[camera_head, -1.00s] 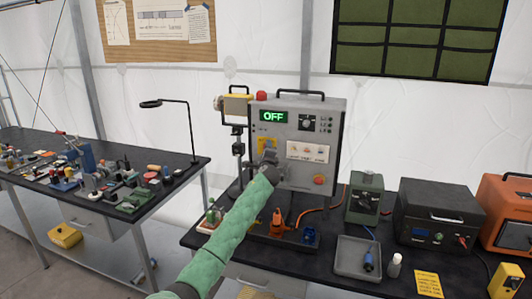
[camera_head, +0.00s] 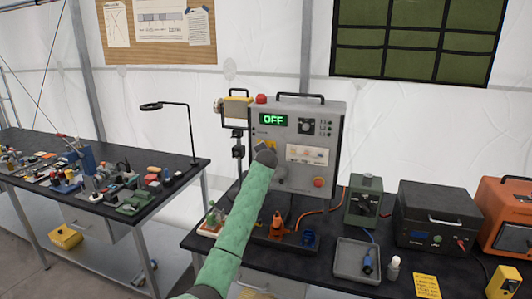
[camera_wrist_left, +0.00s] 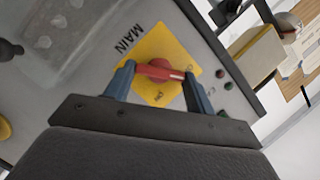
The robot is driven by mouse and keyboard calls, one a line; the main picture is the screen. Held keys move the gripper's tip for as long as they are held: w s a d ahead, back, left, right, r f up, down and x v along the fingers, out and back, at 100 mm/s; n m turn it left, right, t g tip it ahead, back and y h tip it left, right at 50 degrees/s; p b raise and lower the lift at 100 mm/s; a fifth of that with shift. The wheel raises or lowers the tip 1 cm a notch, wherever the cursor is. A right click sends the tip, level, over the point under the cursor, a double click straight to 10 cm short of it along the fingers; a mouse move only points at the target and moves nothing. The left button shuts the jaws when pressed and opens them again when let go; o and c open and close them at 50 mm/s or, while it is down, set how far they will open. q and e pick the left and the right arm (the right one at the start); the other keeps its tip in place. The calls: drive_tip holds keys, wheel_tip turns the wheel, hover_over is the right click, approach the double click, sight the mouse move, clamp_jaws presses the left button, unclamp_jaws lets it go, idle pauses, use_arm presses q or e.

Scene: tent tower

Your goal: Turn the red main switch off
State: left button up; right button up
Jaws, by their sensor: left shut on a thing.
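In the head view, my left gripper (camera_head: 266,157) is at the front of the grey control box (camera_head: 334,125) and hides the handle; only a bit of the yellow plate shows. The box's green display (camera_head: 273,119) reads "OFF". My right gripper is not in view.
The box stands on a dark bench. A red emergency button (camera_head: 318,182) and a black knob (camera_head: 306,126) are on its face. A green unit (camera_head: 364,203), a grey tray (camera_head: 357,260) and a black case (camera_head: 436,218) stand to the right. A cluttered table is at left.

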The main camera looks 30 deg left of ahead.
use_arm(q)
drive_tip(key=shift+f+n+h, duration=0.15)
drive_tip(key=shift+n+h, duration=0.25)
drive_tip(key=shift+n, duration=0.4)
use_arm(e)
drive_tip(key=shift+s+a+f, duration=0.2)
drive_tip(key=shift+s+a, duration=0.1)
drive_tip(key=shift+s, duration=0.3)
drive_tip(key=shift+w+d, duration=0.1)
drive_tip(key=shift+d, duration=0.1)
use_arm(q)
drive_tip(key=o, duration=1)
drive_tip(key=shift+a, duration=0.15)
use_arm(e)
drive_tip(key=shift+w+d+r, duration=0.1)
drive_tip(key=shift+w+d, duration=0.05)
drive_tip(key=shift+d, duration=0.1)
use_arm(q)
drive_tip(key=shift+s, duration=0.15)
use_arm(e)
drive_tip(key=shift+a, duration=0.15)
